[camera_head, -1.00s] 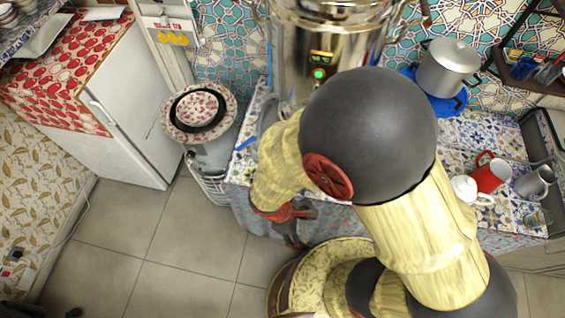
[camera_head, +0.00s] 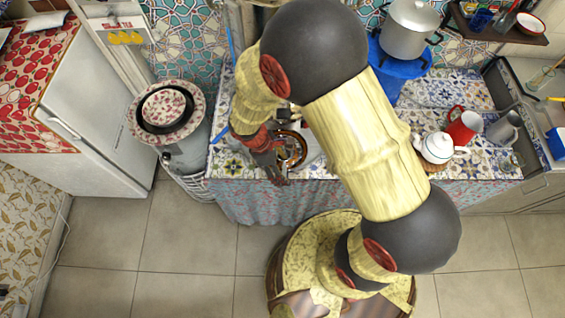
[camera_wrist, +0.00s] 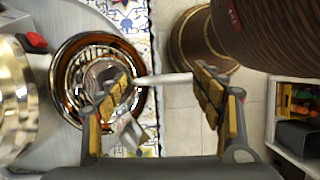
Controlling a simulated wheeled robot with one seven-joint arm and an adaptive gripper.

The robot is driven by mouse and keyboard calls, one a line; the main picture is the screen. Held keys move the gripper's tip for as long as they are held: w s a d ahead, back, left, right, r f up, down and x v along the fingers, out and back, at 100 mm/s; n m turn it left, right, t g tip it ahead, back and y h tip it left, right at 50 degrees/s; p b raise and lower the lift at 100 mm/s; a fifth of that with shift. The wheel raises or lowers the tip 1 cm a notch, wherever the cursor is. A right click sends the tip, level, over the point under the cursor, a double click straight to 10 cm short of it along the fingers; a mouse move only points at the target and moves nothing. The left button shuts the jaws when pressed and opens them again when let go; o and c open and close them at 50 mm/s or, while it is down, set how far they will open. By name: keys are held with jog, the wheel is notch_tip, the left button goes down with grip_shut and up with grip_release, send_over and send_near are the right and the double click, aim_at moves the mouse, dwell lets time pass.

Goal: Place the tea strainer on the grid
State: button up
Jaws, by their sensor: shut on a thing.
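The tea strainer (camera_wrist: 165,79) shows in the wrist view as a pale handle reaching across between my fingers, with a metal bowl part at its left end. My gripper (camera_wrist: 162,86) is shut on it, the fingers held well apart by its length. In the head view, my gripper (camera_head: 270,165) is at the counter's front edge, beside the copper-rimmed grid (camera_head: 301,150). The strainer is not clear there.
A shiny metal vessel (camera_wrist: 14,105) stands left of the grid. Patterned plates (camera_head: 165,105) lie left, on a separate stand. Floor in front is clear.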

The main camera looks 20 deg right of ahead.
aim_at(284, 161)
jog(key=w, duration=0.1)
jog(key=w+d, duration=0.1)
jog(key=w, duration=0.1)
jog(key=shift+w, duration=0.1)
jog(key=shift+c, duration=0.2)
jog(key=shift+f+b, duration=0.6)
jog(key=shift+f, duration=1.2)
jog(key=o, duration=1.4)
jog(key=shift+o, duration=0.2)
jog(key=shift+r, duration=0.1)
jog(key=p+v, duration=0.1)
jog(key=v, duration=0.6)
jog(key=shift+r+p, duration=0.2)
jog(key=shift+p, duration=0.15)
